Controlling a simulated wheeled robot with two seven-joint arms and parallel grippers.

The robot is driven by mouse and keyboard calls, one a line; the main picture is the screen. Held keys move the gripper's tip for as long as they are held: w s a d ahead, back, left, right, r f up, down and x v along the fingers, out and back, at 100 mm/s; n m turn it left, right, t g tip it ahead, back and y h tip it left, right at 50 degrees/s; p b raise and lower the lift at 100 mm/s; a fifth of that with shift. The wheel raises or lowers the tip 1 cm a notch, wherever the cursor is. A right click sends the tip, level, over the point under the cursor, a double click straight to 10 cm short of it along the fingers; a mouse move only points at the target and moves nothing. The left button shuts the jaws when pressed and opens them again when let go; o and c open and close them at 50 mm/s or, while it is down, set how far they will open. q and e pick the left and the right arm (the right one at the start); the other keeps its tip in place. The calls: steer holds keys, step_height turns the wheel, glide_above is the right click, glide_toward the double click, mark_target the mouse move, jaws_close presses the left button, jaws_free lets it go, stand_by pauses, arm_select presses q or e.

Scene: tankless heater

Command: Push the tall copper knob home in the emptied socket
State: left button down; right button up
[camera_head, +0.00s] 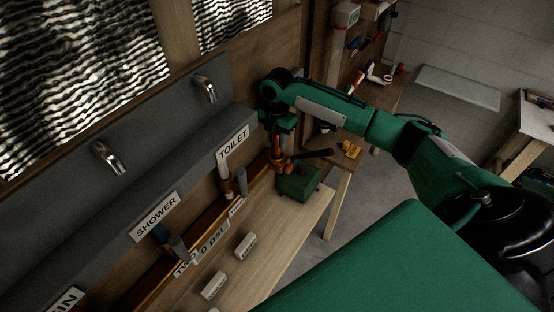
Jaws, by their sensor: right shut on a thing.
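My right gripper (279,160) points down at the right end of the narrow ledge, just right of the TOILET label. It is shut on the tall copper knob (277,147), which shows as an upright orange-brown piece below my wrist. The socket under it is hidden by the gripper and the knob. I cannot tell whether the knob touches the socket or how deep it sits. My left gripper is out of view.
A green box (298,183) stands close beside my right gripper on the wooden bench (270,245). Grey handles (240,182) stand along the ledge under the TOILET (233,145) and SHOWER (155,217) labels. White blocks (245,245) lie on the bench. Taps (108,158) project above.

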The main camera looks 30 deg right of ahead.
steer(key=shift+f, duration=0.5)
stand_by(0.3)
steer(key=o, duration=1.2)
steer(key=shift+r, duration=0.3)
step_height(320, 180, up, 12)
steer(key=b, duration=0.5)
steer(key=shift+r, duration=0.6)
